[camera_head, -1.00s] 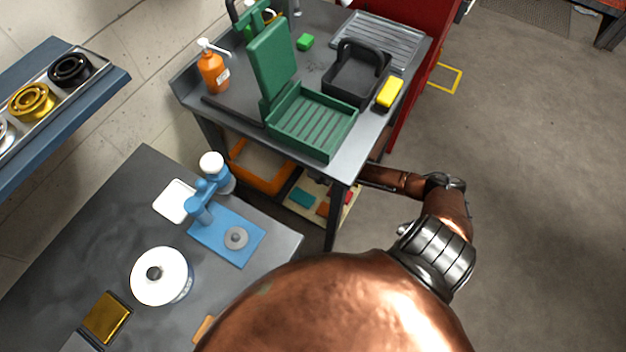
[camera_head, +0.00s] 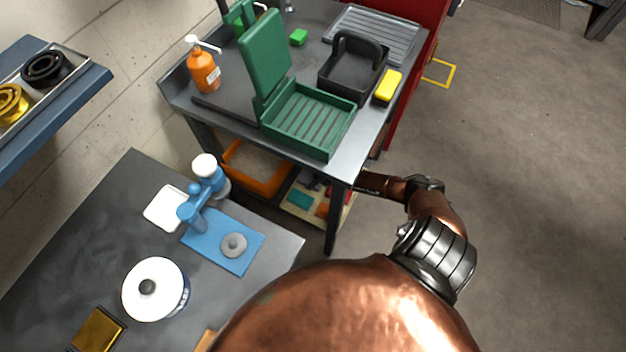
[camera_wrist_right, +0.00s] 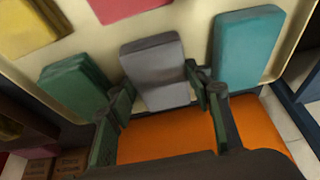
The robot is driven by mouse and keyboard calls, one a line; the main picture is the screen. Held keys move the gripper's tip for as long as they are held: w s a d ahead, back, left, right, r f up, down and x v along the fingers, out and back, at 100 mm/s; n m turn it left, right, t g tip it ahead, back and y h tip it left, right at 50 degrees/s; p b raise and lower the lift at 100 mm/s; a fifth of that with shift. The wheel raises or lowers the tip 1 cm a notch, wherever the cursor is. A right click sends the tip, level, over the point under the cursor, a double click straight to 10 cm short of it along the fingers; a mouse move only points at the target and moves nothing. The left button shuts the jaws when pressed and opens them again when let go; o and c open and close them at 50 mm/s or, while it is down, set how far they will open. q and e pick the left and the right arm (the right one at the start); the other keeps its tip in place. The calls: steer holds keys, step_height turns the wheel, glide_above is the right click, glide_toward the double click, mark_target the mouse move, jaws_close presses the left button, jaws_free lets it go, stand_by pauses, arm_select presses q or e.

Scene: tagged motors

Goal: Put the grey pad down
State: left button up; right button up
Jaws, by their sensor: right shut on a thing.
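The grey pad (camera_wrist_right: 155,72) is in the middle of the right wrist view, between the fingers of my right gripper (camera_wrist_right: 164,97). The gripper is shut on it. Behind the pad is a cream board or tray (camera_wrist_right: 195,20); I cannot tell whether the pad touches it. In the head view my right arm reaches under the grey workbench, towards the cream tray (camera_head: 287,206) on its lower shelf. The right fingers and the grey pad cannot be made out there. My left gripper is not in view.
Around the grey pad are a teal pad (camera_wrist_right: 246,45), a green pad (camera_wrist_right: 76,86), a red pad (camera_wrist_right: 128,8) and a yellow pad (camera_wrist_right: 28,25). An orange surface (camera_wrist_right: 165,138) lies below the fingers. An orange bin (camera_head: 262,182) stands beside the tray; a bench leg (camera_head: 333,225) is close by.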

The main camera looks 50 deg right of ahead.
steer(key=shift+f, duration=0.1)
steer(key=o, duration=1)
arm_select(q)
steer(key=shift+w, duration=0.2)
arm_select(e)
steer(key=shift+s+d+r, duration=0.1)
steer(key=shift+r, duration=0.35)
steer(key=shift+p+v, duration=0.8)
steer(key=shift+v, duration=0.4)
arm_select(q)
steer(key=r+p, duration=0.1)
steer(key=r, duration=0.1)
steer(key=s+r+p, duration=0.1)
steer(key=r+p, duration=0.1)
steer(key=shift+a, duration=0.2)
arm_select(e)
steer(key=v, duration=0.9)
